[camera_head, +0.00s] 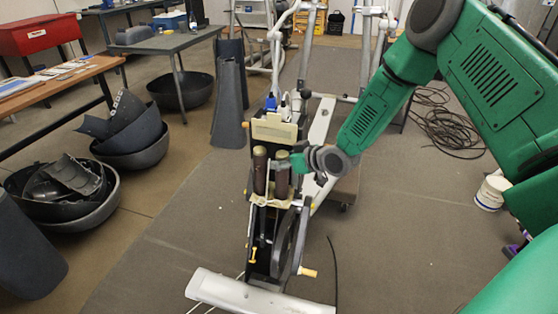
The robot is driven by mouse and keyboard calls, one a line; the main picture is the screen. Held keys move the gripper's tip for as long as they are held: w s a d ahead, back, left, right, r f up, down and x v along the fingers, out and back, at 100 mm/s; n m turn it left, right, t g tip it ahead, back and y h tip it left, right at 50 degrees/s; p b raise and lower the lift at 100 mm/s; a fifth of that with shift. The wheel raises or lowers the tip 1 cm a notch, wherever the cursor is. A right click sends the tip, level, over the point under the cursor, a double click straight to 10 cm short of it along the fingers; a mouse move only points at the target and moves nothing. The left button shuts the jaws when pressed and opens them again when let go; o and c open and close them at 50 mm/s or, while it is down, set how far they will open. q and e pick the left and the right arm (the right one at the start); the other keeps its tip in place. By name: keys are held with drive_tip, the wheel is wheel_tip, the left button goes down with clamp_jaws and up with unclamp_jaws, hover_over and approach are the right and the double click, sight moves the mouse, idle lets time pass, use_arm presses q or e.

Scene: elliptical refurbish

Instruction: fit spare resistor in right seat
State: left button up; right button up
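Two brown upright cylinders, which look like the resistors, stand side by side on the elliptical machine's opened frame in the head view. The left resistor (260,172) is upright in the left position. The right resistor (282,183) is upright beside it, over the right seat, which its lower end hides. My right gripper (284,163) reaches in from the right, with its fingers at the upper part of the right resistor. I cannot tell whether the fingers are closed on it or only around it, nor whether its bottom is fully seated. My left gripper is out of view.
A pale box (275,129) sits behind the resistors. A dark flywheel (290,243) and a white foot bar (258,296) are in front. Black bins of covers (95,212) stand left. Coiled cables (447,125) and a white bucket (491,192) lie right. Mat on both sides is mostly clear.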

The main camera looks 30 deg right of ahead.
drive_tip(key=shift+w+d+r, duration=0.15)
drive_tip(key=shift+d+r, duration=0.05)
drive_tip(key=shift+d, duration=0.3)
drive_tip(key=v, duration=1.1)
drive_tip(key=s+a+f+m+g+h, duration=0.2)
drive_tip(key=s+a+f+g, duration=0.55)
drive_tip(key=s+f, duration=0.6)
drive_tip(key=s+a+f+g+h, duration=0.1)
drive_tip(key=s+a+f+g, duration=0.1)
drive_tip(key=s, duration=0.6)
drive_tip(key=s+a+f+g, duration=0.1)
drive_tip(key=s+a+f, duration=0.2)
drive_tip(key=s, duration=0.6)
drive_tip(key=shift+s+f+m+g+h, duration=0.3)
drive_tip(key=shift+f+m+g+h, duration=0.1)
drive_tip(key=shift+f, duration=0.55)
drive_tip(key=shift+a, duration=0.1)
drive_tip(key=shift+c, duration=0.4)
